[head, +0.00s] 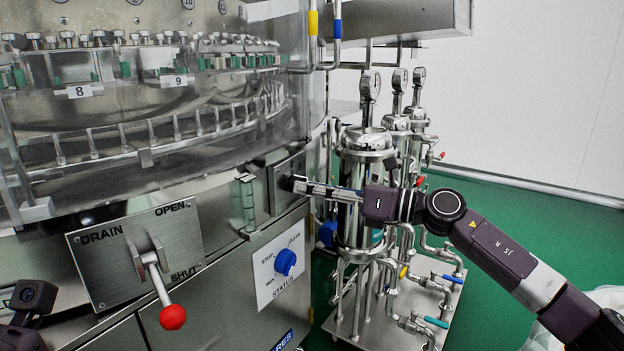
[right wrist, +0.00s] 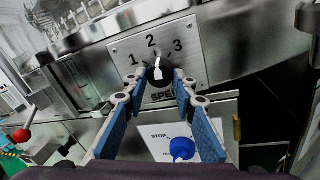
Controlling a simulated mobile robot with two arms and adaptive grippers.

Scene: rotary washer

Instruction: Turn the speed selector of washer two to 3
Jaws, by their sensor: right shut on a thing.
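The speed selector is a black knob with a white pointer (right wrist: 159,70) on a metal plate (right wrist: 126,53) marked 1, 2 and 3. Its pointer points up, roughly at the 2. My right gripper (right wrist: 162,77) has its blue-padded fingers on either side of the knob and is shut on it. In the head view the right gripper (head: 312,188) reaches in from the right to the selector plate (head: 287,168), seen edge-on; the fingers hide the knob there. A dark part of my left arm (head: 33,298) shows at the lower left; its fingers cannot be made out.
A drain lever with a red ball (head: 172,316) sticks out to the left. A blue status knob (head: 285,262) sits below the selector; it also shows in the right wrist view (right wrist: 182,148). Steel filter housings with gauges (head: 366,150) stand close behind my right gripper. Green floor is open at right.

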